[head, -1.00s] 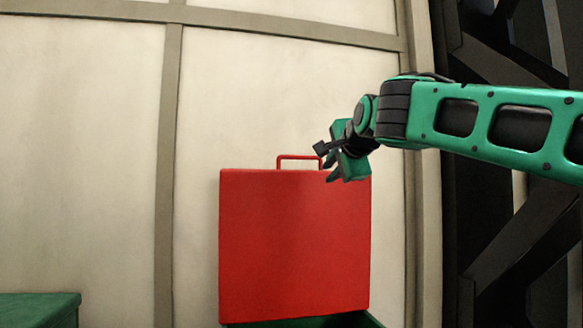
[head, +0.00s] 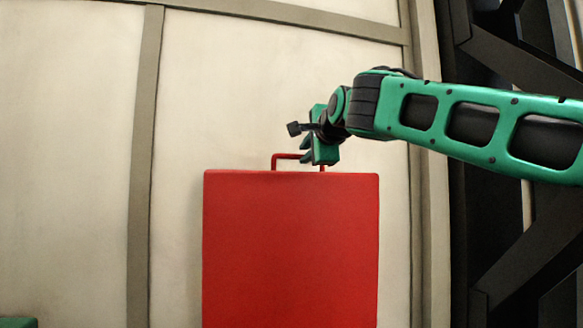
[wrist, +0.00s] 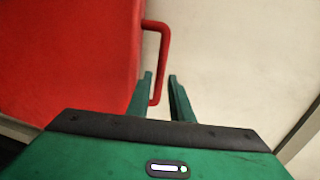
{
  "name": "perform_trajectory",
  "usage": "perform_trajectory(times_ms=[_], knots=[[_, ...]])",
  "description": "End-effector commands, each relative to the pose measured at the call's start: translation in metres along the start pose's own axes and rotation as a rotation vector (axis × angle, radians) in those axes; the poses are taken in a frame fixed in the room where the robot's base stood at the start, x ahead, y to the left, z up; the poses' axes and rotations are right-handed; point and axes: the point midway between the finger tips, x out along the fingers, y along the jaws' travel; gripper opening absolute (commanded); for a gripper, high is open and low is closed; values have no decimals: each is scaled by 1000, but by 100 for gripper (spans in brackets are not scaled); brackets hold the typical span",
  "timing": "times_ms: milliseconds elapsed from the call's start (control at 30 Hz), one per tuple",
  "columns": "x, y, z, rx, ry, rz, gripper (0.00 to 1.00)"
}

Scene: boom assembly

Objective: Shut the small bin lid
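The red bin lid (head: 290,250) stands upright, fully raised, against the pale wall in the head view. Its red handle (head: 284,155) sticks up from the top edge, and it also shows in the wrist view (wrist: 165,45). My gripper (head: 306,154) is at the right part of the handle, just above the lid's top edge. In the wrist view my gripper (wrist: 160,76) is open, and the handle's bar appears between its two fingers, with a gap visible on each side. The wrist view also shows the lid's red face (wrist: 65,55) at left. The bin body is out of view.
A pale panelled wall (head: 80,150) with grey-brown strips stands behind the lid. Dark metal beams (head: 510,230) stand at the right, behind my arm. A corner of a green box (head: 18,322) shows at the lower left. The space left of the lid looks clear.

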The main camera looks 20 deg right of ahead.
Motion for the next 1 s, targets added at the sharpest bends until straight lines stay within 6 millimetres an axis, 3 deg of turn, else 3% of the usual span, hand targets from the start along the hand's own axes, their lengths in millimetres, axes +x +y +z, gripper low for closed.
perform_trajectory(times_ms=[300,500,967,1000], knots=[[57,1,8,-3,-7,1,20],[80,0,9,-2,-9,1,20],[89,0,9,-2,-10,0,20],[89,0,8,-2,-10,0,10]])
